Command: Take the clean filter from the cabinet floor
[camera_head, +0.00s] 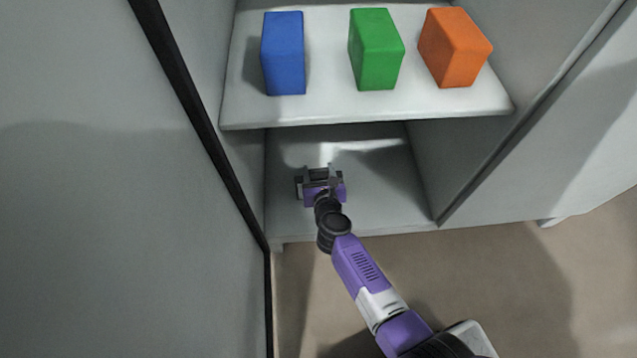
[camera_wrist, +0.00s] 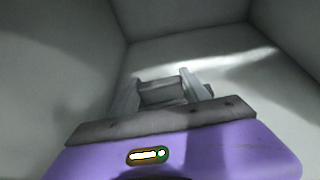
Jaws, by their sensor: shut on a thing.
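My gripper (camera_head: 318,172) reaches into the lower compartment of the cabinet (camera_head: 366,213), over its pale floor, near the left side. In the wrist view my gripper (camera_wrist: 161,82) is shut on a small dark grey block, the clean filter (camera_wrist: 162,94), which sits between the two grey fingers. Only part of the filter shows; the fingers and the gripper body hide the rest. I cannot tell whether it touches the floor. In the head view it is too small to make out clearly.
The shelf (camera_head: 370,108) above carries a blue block (camera_head: 283,55), a green block (camera_head: 376,50) and an orange block (camera_head: 455,48). A dark-edged door panel (camera_head: 200,110) stands close on the left. The cabinet floor right of my gripper is clear.

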